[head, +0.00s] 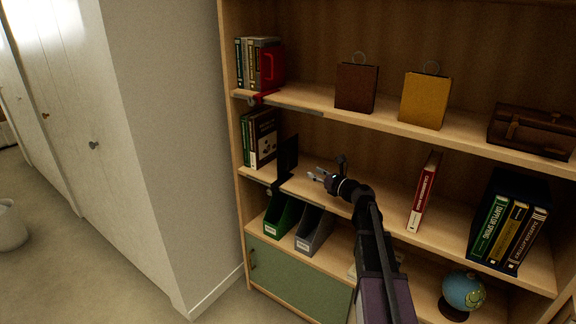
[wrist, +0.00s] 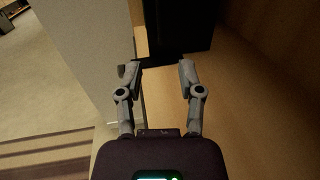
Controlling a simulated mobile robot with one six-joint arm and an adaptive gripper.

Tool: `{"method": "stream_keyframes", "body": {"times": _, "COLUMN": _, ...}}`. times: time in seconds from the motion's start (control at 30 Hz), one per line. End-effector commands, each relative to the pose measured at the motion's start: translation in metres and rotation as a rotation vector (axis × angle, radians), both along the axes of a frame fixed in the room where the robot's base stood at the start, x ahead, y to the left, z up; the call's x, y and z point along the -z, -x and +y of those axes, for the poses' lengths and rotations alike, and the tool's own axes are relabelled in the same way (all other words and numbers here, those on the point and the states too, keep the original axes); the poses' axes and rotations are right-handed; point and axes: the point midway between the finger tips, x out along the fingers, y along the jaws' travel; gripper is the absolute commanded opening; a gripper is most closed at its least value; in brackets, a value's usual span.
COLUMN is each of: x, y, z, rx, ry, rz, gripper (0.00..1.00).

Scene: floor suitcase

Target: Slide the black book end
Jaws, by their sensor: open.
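The black book end (head: 288,155) stands upright on the middle shelf, at the left, just right of a group of books. Its lower part reaches the shelf's front edge. In the wrist view a dark upright panel, which looks like the black book end (wrist: 180,25), is ahead at the top. My gripper (head: 316,174) is open and empty, to the right of the book end and apart from it in the head view. Its two spread fingers also show in the wrist view (wrist: 158,69), with bare shelf wood between and beside them.
Dark-spined books (head: 262,138) stand left of the book end. A red book (head: 424,192) and a thick book set (head: 508,222) stand farther right. A red book end (head: 270,68) is on the upper shelf. Green (head: 282,218) and grey (head: 313,230) file holders stand below.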

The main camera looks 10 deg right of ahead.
Motion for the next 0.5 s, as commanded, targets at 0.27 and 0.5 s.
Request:
{"method": "stream_keyframes", "body": {"times": 0.27, "x": -0.0007, "y": 0.0000, "z": 0.0000, "rx": 0.000, "ry": -0.003, "rz": 0.001, "gripper": 0.48}}
{"method": "stream_keyframes", "body": {"times": 0.5, "x": -0.0005, "y": -0.0051, "z": 0.0033, "rx": -0.001, "ry": -0.001, "rz": 0.000, "gripper": 0.48}}
